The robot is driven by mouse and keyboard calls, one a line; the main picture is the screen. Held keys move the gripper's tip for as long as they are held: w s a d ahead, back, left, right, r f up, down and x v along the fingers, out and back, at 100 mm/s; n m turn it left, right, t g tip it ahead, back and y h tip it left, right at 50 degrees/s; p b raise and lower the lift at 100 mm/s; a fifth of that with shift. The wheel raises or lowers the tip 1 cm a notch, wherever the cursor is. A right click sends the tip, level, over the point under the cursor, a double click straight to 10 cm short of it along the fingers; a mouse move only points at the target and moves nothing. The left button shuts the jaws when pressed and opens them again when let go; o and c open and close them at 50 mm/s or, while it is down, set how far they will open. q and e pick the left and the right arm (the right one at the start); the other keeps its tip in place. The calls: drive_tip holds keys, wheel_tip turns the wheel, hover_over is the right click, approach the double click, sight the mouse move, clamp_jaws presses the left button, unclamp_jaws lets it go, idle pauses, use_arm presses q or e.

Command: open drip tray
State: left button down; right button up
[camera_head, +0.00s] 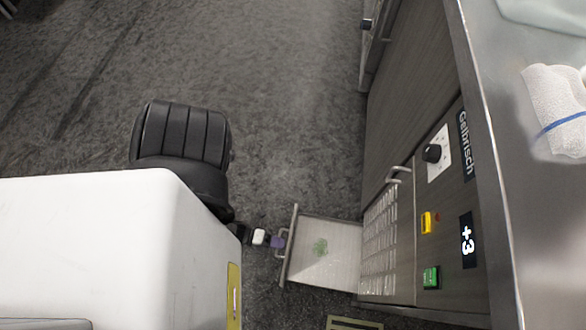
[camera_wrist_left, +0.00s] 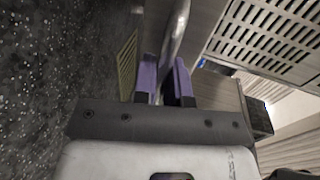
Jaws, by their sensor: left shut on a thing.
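The drip tray (camera_head: 335,268) is a shallow light metal drawer. It sticks out from the low part of the counter unit, below the slatted vent, and is open. A small green patch lies on its floor. Its front bears a metal bar handle (camera_head: 283,245). My left gripper (camera_head: 279,242), with purple fingers, is at this handle. In the left wrist view the fingers (camera_wrist_left: 165,82) are on either side of the metal handle bar (camera_wrist_left: 177,38), shut on it. My right gripper is in neither view.
A white towel (camera_head: 556,100) lies on the steel counter top. Carpeted floor (camera_head: 290,90) is clear left of the unit.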

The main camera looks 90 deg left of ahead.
use_arm(q)
drive_tip(key=c, duration=1.2)
unclamp_jaws()
drive_tip(key=shift+s, duration=0.1)
drive_tip(key=p+v, duration=0.1)
drive_tip(key=v, duration=1.3)
drive_tip(key=shift+w, duration=0.2)
